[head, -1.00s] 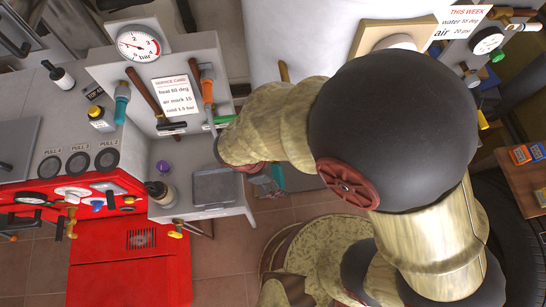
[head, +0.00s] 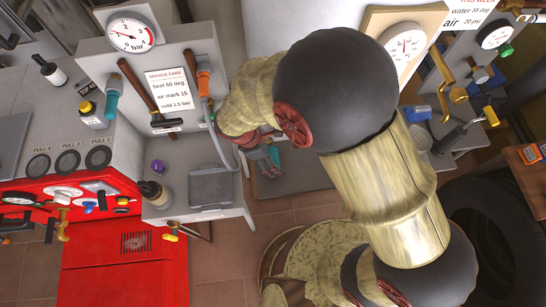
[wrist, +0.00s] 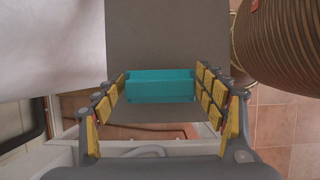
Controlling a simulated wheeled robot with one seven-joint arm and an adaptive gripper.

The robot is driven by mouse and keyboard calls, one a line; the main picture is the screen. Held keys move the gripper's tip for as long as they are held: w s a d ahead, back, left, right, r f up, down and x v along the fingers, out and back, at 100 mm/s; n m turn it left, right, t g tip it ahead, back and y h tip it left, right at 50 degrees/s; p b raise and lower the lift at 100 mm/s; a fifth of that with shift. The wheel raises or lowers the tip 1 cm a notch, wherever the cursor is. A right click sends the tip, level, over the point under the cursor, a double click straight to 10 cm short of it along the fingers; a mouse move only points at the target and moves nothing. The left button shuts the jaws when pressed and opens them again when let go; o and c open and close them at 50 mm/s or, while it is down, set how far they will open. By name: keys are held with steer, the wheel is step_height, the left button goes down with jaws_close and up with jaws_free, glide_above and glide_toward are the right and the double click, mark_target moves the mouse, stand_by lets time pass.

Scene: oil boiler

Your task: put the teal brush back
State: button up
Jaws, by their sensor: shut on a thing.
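My gripper (head: 262,158) is over the right edge of the grey bench, near the floor gap, partly hidden by my arm. In the wrist view its yellow-padded fingers (wrist: 160,80) are closed on both sides of a teal block-like piece, the teal brush (wrist: 160,90). Its bristles cannot be made out. A bit of teal on the brush also shows by the fingers in the head view (head: 274,155). Another teal-handled tool (head: 112,98) hangs at the left side of the grey rack (head: 178,55).
An orange-handled tool with a grey hose (head: 219,140) hangs close to the left of my gripper. A dark tray (head: 212,187), bottle and purple knob stand on the bench. A valve panel stands at right.

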steer(key=shift+w+a+f, duration=0.1)
steer(key=shift+w+f, duration=0.1)
steer(key=shift+f, duration=0.05)
steer(key=shift+r, duration=0.15)
steer(key=shift+f, duration=0.2)
steer(key=o, duration=1)
steer(key=shift+o, duration=0.6)
steer(key=shift+r, duration=0.1)
steer(key=p+v, duration=0.4)
steer(key=v, duration=0.8)
